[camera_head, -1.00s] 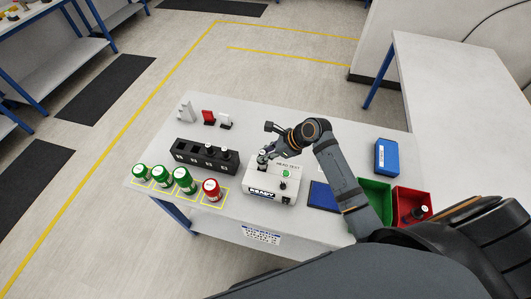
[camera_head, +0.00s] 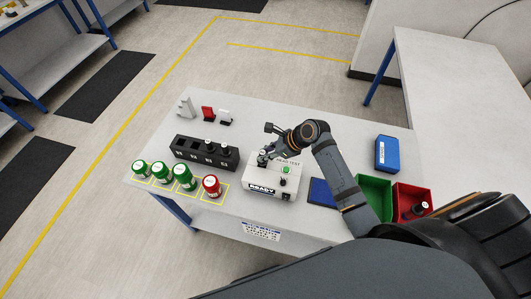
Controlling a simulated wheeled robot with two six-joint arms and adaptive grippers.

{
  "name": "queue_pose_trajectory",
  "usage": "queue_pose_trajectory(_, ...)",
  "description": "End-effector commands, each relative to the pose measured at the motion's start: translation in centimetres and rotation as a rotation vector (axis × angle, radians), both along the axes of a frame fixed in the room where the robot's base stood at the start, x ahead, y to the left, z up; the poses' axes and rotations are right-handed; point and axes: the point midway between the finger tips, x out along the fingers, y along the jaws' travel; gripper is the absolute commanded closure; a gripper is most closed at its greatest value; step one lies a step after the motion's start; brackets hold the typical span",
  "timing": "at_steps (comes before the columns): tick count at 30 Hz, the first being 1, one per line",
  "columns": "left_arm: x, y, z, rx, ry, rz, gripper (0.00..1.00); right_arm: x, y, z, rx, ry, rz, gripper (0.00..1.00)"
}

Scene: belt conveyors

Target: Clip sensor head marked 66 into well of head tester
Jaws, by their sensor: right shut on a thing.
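The head tester (camera_head: 277,179) is a white box on the table with a READY display on its front and a green button on top. My right gripper (camera_head: 264,157) is over the left part of its top, where the well seems to be. It is shut on a small dark sensor head (camera_head: 262,162), mostly hidden by the fingers. I cannot read a 66 on it, nor tell how far it sits in the well. My left gripper is not in view.
A black rack (camera_head: 205,155) with several slots, some holding sensor heads, stands left of the tester. Green jars (camera_head: 162,171) and a red jar (camera_head: 211,187) line the front left. A blue pad (camera_head: 321,192), green bin (camera_head: 373,187), red bin (camera_head: 402,192) and blue box (camera_head: 387,154) are right.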

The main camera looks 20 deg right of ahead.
Motion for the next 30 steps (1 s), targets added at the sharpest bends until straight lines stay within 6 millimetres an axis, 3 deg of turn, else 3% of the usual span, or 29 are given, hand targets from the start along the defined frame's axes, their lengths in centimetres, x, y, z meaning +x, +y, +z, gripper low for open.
queue_pose_trajectory(18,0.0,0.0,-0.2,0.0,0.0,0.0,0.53,0.0,0.0,-2.0,0.0,0.001,-0.001,1.0)
queue_pose_trajectory(30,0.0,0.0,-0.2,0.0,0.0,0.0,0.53,0.0,0.0,-2.1,0.0,0.0,0.0,1.0)
